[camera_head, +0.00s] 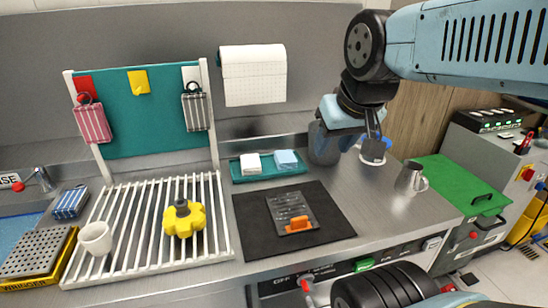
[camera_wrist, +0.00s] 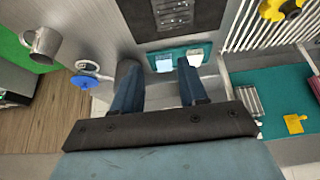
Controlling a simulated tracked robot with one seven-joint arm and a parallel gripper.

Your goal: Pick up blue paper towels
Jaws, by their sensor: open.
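The blue paper towels (camera_head: 286,158) lie as a small folded stack at the right of a teal tray (camera_head: 238,178), at the back of the metal counter. A white stack (camera_head: 250,163) lies left of them in the same tray. In the wrist view the blue towels (camera_wrist: 163,63) show beyond my fingertips, with the white stack (camera_wrist: 195,57) to their right. My gripper (camera_head: 362,143) is to the right of the tray in the head view. Its two fingers (camera_wrist: 158,68) are spread apart with nothing held between them. It appears apart from the towels.
A dark grey cylinder (camera_head: 320,148) stands between the tray and my gripper. A white round item with a blue part (camera_wrist: 85,80) and a metal mug (camera_head: 410,178) are to the right. A black mat (camera_head: 255,230) lies in front; a roll of white paper (camera_head: 254,75) hangs behind.

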